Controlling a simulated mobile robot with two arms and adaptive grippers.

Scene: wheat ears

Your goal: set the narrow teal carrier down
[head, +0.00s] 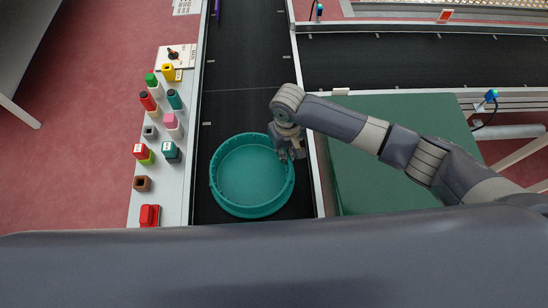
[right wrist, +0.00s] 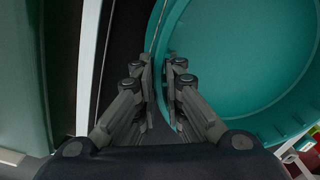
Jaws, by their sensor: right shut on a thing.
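The teal carrier (head: 250,210) is a round, shallow tray with a raised rim, over the black conveyor belt at lower centre. My right gripper (head: 291,154) is at the tray's right rim, and its fingers are shut on the rim wall. In the right wrist view the fingers (right wrist: 160,75) close on either side of the rim, and the teal tray floor (right wrist: 235,60) fills the right side. The tray looks level and empty. I cannot tell whether its underside touches the belt. My left gripper is not in view.
The black belt (head: 246,75) runs clear beyond the tray. A light ledge on the left bears several coloured blocks and buttons, including a red one (head: 150,215). A metal rail (head: 312,150) and a green panel (head: 385,165) lie to the right. Another belt (head: 420,62) crosses behind.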

